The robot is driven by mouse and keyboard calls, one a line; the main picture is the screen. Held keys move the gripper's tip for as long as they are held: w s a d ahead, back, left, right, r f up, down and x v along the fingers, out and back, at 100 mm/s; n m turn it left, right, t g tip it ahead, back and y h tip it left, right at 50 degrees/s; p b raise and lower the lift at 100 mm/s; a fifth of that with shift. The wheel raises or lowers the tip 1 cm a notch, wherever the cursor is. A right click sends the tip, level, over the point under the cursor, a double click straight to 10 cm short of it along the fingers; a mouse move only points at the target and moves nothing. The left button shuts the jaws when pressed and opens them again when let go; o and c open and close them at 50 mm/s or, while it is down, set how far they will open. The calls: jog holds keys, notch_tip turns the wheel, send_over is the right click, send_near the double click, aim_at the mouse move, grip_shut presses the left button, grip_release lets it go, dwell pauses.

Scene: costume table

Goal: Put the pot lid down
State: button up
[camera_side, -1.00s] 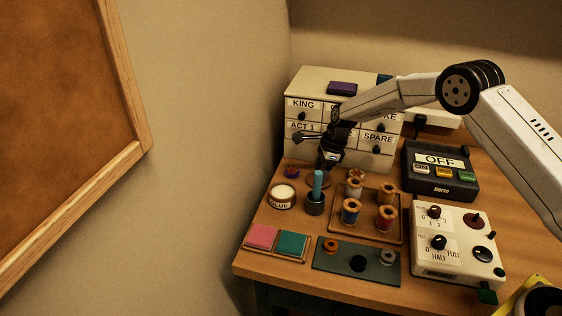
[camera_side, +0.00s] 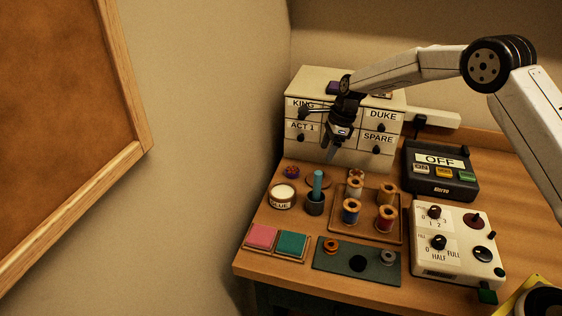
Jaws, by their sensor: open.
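The glue pot (camera_side: 281,197) stands at the left of the table with its top uncovered and pale glue showing. My gripper (camera_side: 331,155) is open, pointing down above and behind the disc, in front of the drawer box. It looks empty and apart from the disc.
The teal stick (camera_side: 317,184) stands upright in a dark holder (camera_side: 315,206) close to the disc. A tray (camera_side: 366,228) of spools is to the right. The labelled drawer box (camera_side: 360,152) stands behind.

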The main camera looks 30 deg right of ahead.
notch_tip(320, 180, up, 4)
jog(key=shift+r, duration=0.2)
dwell(0.7)
jog(key=s+f+n+t+h, duration=0.1)
jog(key=s+n+h, duration=0.1)
jog(key=s+n, duration=2)
jog(key=s+d, duration=0.1)
jog(key=s, duration=0.7)
jog(key=shift+s+h, duration=0.3)
jog(key=shift+h, duration=0.1)
